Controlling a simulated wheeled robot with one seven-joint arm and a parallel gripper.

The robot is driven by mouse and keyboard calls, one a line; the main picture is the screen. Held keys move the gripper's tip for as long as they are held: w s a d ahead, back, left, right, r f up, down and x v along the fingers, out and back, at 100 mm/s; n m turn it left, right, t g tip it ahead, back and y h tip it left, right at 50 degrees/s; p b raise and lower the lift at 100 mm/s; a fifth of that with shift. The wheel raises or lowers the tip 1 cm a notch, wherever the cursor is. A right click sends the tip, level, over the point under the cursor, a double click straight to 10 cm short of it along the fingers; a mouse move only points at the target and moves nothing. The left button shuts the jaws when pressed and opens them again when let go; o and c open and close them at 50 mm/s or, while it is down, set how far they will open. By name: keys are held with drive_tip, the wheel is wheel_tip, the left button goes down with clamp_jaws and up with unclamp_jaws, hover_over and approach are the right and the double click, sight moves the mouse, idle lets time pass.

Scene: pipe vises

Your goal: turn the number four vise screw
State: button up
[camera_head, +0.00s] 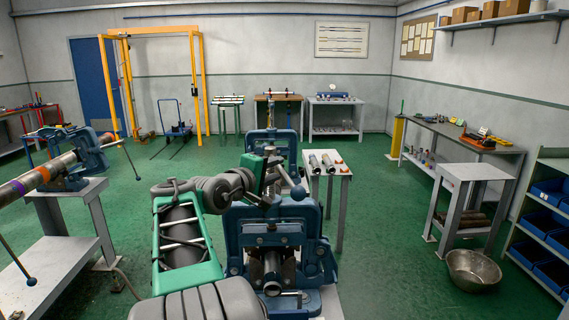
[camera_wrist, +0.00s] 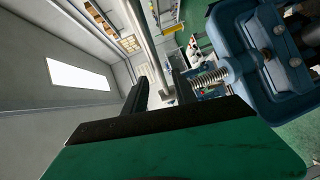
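A blue pipe vise (camera_head: 270,235) stands in front of me with a pipe end low in its jaws. No number is readable on it. Its upright threaded screw (camera_head: 269,183) rises from the top; it also shows in the wrist view (camera_wrist: 210,77). A bar handle with a dark ball end (camera_head: 298,192) crosses the screw's head. My gripper (camera_head: 268,160) is at the screw head, partly hidden by my own arm. In the wrist view, the steel handle bar (camera_wrist: 149,48) runs between my two dark fingers (camera_wrist: 160,82), which stand apart with gaps beside it.
Another blue vise (camera_head: 271,145) stands behind. A small table with pipes (camera_head: 328,165) is to its right. A vise holding a long pipe (camera_head: 75,165) is at the left. A metal basin (camera_head: 473,268) lies on the floor at right. Green floor is open between.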

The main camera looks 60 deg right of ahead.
drive_tip(key=d+f+p, duration=0.1)
drive_tip(key=d, duration=0.5)
drive_tip(key=shift+s, duration=0.15)
drive_tip(key=shift+d, duration=0.1)
drive_tip(key=shift+c, duration=0.3)
clamp_jaws()
idle(0.7)
